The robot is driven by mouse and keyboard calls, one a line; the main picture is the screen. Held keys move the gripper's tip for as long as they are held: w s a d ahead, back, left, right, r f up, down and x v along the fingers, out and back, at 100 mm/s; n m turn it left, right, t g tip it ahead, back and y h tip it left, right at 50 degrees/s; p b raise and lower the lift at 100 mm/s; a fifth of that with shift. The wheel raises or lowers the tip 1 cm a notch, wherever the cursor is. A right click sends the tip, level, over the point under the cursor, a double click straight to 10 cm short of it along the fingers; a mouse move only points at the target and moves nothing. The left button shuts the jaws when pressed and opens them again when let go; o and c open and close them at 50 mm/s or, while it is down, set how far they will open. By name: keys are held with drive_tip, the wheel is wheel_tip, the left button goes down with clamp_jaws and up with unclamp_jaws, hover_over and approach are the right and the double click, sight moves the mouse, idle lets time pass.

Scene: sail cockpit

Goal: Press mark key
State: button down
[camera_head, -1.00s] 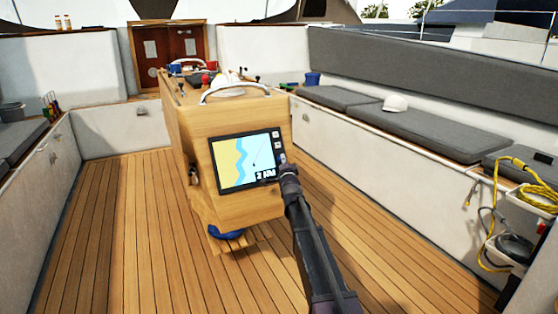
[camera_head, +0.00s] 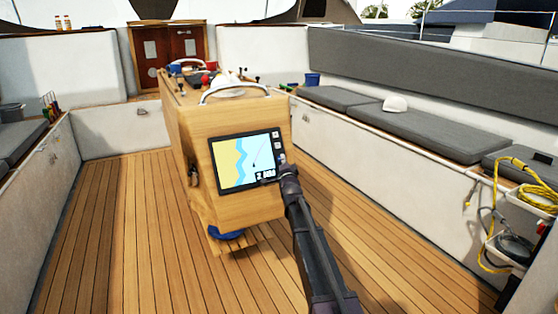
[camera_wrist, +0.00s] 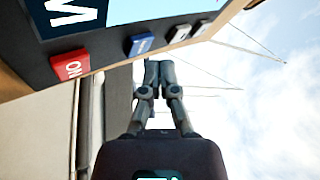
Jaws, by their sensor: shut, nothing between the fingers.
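A chartplotter (camera_head: 246,160) with a map screen is set in the end face of the wooden console. A column of small keys (camera_head: 279,146) runs down its right edge. My gripper (camera_head: 286,166) is shut and empty at the lower part of that column and hides what lies behind it. In the wrist view, the gripper (camera_wrist: 158,66) shows with its fingertips together, near a blue key (camera_wrist: 140,45); contact cannot be told. A red key (camera_wrist: 70,67) and two dark keys with pale marks (camera_wrist: 180,33) share that edge. I cannot read which is the mark key.
The wooden console (camera_head: 240,208) stands mid-cockpit on a teak floor (camera_head: 125,225). Grey-cushioned benches (camera_head: 425,127) line the right side, with a white cap (camera_head: 395,104). A yellow cable (camera_head: 500,185) hangs at the right. The floor left of the console is clear.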

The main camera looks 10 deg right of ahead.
drive_tip(key=shift+w, duration=0.15)
drive_tip(key=shift+w+a+f, duration=0.1)
drive_tip(key=shift+w+f, duration=0.1)
drive_tip(key=shift+w, duration=0.05)
drive_tip(key=shift+w+a+f+b, duration=0.15)
drive_tip(key=shift+w+f+b, duration=0.05)
drive_tip(key=shift+w+b, duration=0.25)
idle(1.2)
drive_tip(key=shift+s, duration=0.1)
idle(0.4)
drive_tip(key=shift+s+d+r+p, duration=0.25)
drive_tip(key=shift+s+r+p, duration=0.2)
drive_tip(key=shift+s, duration=0.25)
drive_tip(key=s, duration=0.1)
drive_tip(key=s+d+r+p, duration=0.1)
drive_tip(key=s+r+p, duration=0.1)
drive_tip(key=s, duration=0.1)
drive_tip(key=shift+s+d+r, duration=0.1)
drive_tip(key=shift+d+r, duration=0.05)
drive_tip(key=shift+d, duration=0.05)
idle(0.5)
idle(0.6)
